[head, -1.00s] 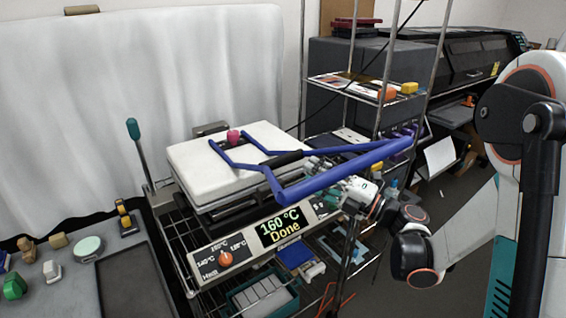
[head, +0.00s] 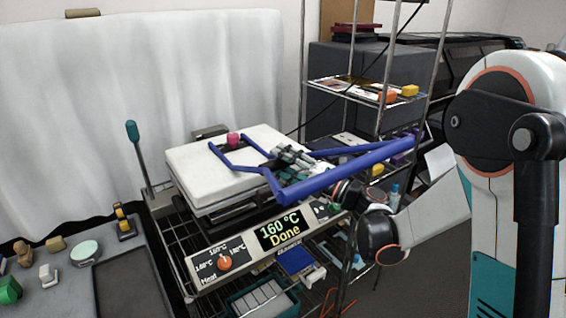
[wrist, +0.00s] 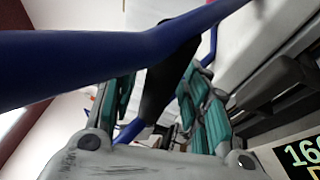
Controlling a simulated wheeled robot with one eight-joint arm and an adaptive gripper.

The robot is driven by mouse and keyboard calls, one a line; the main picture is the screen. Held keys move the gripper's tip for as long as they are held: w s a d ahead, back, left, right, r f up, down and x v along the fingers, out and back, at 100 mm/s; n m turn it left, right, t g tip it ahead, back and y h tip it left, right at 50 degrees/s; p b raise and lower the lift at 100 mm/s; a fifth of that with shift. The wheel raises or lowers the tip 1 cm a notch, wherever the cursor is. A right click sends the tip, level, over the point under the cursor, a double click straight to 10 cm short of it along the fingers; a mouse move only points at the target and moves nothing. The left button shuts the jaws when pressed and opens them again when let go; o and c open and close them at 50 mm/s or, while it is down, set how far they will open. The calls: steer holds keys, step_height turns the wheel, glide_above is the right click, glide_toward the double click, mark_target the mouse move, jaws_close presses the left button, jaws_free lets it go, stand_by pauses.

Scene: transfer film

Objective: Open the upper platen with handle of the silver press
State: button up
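The silver press stands on a wire rack, with a pale upper platen (head: 225,160) lying flat and closed over its base. A blue tubular handle (head: 345,172) runs from the platen toward the front right. My gripper (head: 284,158) is over the platen's right side, at the handle's black crossbar, which it largely hides in the head view. In the wrist view, my gripper (wrist: 160,95) has its teal fingers apart, with the black crossbar (wrist: 165,85) showing between them. A gap shows beside the left finger. A blue handle tube (wrist: 90,65) crosses close to the camera.
The press's front panel (head: 255,243) reads 160 °C Done, with an orange knob. A teal-topped lever (head: 138,150) stands left of the press. A shelf (head: 350,90) is behind it. A grey table (head: 75,290) with small objects is at left.

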jaws_close()
steer(key=shift+r+p, duration=0.4)
steer(key=shift+r, duration=0.1)
steer(key=w+a+r+m+g+h+p, duration=0.1)
steer(key=w+a+r+h+p, duration=0.15)
steer(key=w+r+p, duration=0.4)
steer(key=w+a+r+m+g+h+p, duration=0.1)
steer(key=w+a+r+g+p, duration=0.2)
steer(key=r+p, duration=0.65)
steer(key=w+a+r+m+h+p, duration=0.15)
steer(key=w+a+r+p, duration=0.35)
steer(key=r, duration=0.5)
steer(key=w+a+r+p, duration=0.5)
steer(key=w+r, duration=0.1)
steer(key=w, duration=0.3)
steer(key=shift+w+a+n, duration=0.2)
steer(key=shift+a+n, duration=0.1)
steer(key=shift+n, duration=0.15)
steer(key=shift+r, duration=0.1)
steer(key=shift+o, duration=1.6)
jaws_free()
